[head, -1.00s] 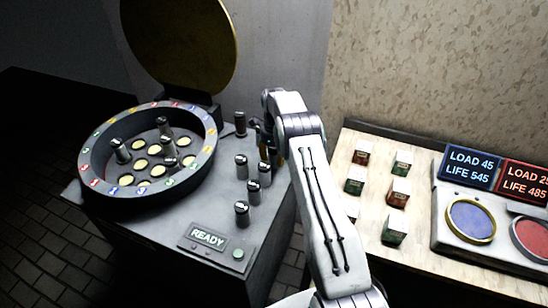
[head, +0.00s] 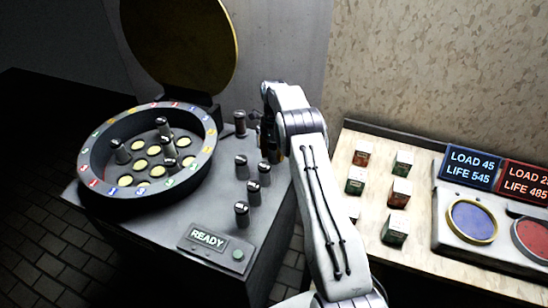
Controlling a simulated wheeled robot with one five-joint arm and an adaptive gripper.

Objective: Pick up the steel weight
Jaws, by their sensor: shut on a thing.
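Several small steel weights, dark cylinders with pale bands, stand upright on the grey console top (head: 205,215). One weight (head: 240,123) is at the back, and others are nearer the front, such as one (head: 242,213) beside the ready sign. More weights stand inside the round tray (head: 90,168), one of them (head: 121,152) at its left. My gripper (head: 267,143) is at the console's right edge, behind the weight (head: 264,172) there. It is shut on a dark thing that seems to be a steel weight. My arm hides most of it.
A round yellow lid (head: 180,45) stands open behind the tray. On the right, a pale table (head: 370,255) holds several small boxes (head: 399,192) and a panel with blue and red discs (head: 471,221). A dark gap separates console and table.

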